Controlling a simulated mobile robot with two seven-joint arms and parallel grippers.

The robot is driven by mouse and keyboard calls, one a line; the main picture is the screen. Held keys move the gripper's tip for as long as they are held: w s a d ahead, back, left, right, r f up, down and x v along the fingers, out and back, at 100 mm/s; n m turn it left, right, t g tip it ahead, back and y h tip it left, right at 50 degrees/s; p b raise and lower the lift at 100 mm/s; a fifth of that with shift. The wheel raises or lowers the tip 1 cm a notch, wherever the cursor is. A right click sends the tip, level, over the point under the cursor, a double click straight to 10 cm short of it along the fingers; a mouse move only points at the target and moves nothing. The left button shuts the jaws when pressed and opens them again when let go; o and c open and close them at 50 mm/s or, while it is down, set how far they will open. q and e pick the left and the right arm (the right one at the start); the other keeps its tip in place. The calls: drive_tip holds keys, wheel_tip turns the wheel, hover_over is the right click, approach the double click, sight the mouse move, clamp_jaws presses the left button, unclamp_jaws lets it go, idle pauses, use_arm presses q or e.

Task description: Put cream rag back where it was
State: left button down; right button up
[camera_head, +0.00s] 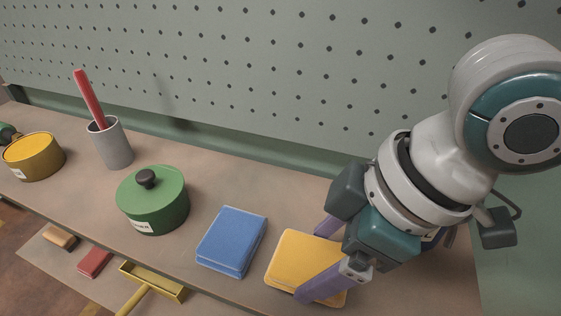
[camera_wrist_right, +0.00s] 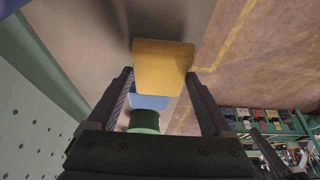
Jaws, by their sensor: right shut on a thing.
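A yellow folded rag (camera_head: 288,257) lies on the shelf at the lower middle; I see no rag of a clearly cream colour. My right gripper (camera_head: 309,262) reaches down from the right and is shut on the yellow rag, with one finger at each side. In the right wrist view the yellow rag (camera_wrist_right: 162,66) spans between the two fingertips (camera_wrist_right: 160,75). Whether it is lifted clear of the shelf I cannot tell. My left gripper is not in view.
A blue folded rag (camera_head: 232,240) lies left of the yellow one. A green lidded pot (camera_head: 152,203), a grey cup (camera_head: 112,148) with a red stick and a yellow tub (camera_head: 35,158) stand farther left. A pegboard (camera_head: 250,70) rises behind. Yellow, red and brown items lie below the shelf's front edge.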

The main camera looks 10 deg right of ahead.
wheel_tip(320, 180, down, 3)
drive_tip(key=shift+r, duration=0.1)
drive_tip(key=o, duration=1)
drive_tip(key=p+v, duration=0.2)
drive_tip(key=v, duration=1)
drive_tip(key=s+a+f+m+t, duration=0.1)
drive_tip(key=s+a+m+t, duration=0.1)
drive_tip(key=a+m, duration=0.15)
drive_tip(key=s+d+f+m+h, duration=0.1)
drive_tip(key=s+d+m, duration=0.1)
drive_tip(key=s+d+f+m+h, duration=0.1)
drive_tip(key=s+d+f, duration=0.1)
drive_tip(key=s+d, duration=0.1)
drive_tip(key=s+d+f+m+h, duration=0.1)
drive_tip(key=s+d+m, duration=0.1)
drive_tip(key=d, duration=0.1)
drive_tip(key=shift+s+d+f+m+g, duration=0.15)
drive_tip(key=shift+d+f+m+g, duration=0.1)
drive_tip(key=shift+m+g, duration=0.15)
